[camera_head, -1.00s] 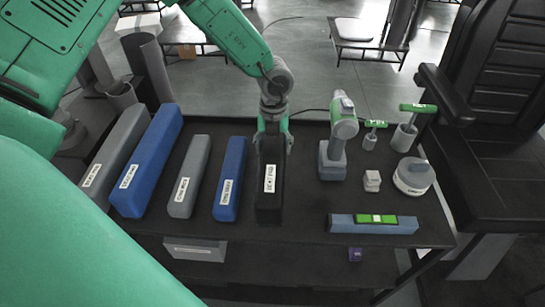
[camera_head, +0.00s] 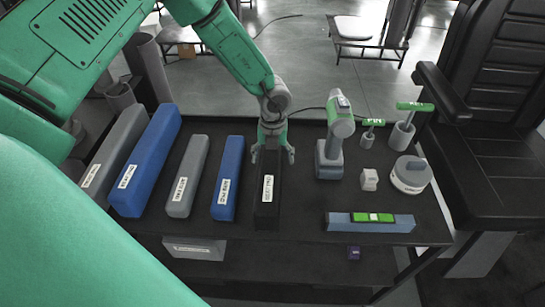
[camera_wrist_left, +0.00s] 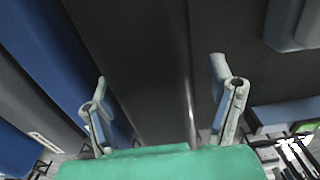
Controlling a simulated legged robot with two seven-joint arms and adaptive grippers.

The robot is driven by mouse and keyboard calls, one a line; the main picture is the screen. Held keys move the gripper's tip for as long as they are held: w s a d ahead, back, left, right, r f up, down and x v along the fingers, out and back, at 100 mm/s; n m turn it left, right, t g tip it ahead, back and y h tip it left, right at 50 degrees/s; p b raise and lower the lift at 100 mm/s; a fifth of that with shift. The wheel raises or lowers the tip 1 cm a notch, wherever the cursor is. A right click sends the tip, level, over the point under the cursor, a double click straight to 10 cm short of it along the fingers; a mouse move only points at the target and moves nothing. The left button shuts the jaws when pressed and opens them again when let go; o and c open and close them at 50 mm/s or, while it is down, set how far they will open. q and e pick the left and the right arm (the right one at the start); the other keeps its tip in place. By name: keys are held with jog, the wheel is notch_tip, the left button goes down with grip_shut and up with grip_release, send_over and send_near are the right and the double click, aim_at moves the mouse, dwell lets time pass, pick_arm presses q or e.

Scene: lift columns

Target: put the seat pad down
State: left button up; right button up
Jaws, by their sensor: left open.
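The black seat pad (camera_head: 267,205), a long block with a white label on its front end, lies on the dark table (camera_head: 300,260), to the right of a blue block. My left gripper (camera_head: 272,155) is open at the pad's far part, with one finger on each side of it. In the left wrist view the two spread fingers (camera_wrist_left: 160,105) show with the dark pad (camera_wrist_left: 135,60) between them; there is a gap at the right finger. I cannot tell whether the left finger touches. My right gripper is not in view.
Grey and blue blocks (camera_head: 228,180) stand in a row to the left. A drill-like tool (camera_head: 335,145), a small white block (camera_head: 369,179), a round white device (camera_head: 410,175) and a blue block with a green level (camera_head: 370,222) are to the right. A black chair (camera_head: 490,140) stands beside the table.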

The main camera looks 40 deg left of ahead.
pick_arm(q)
jog(key=shift+d+r, duration=0.1)
jog(key=shift+r, duration=0.3)
jog(key=r, duration=1)
jog(key=shift+a+r+b, duration=0.1)
jog(key=shift+a+b, duration=0.2)
jog(key=shift+a, duration=0.1)
jog(key=shift+w+d+r, duration=0.1)
jog(key=shift+d+r, duration=0.05)
jog(key=shift+r, duration=0.3)
jog(key=shift+d, duration=0.1)
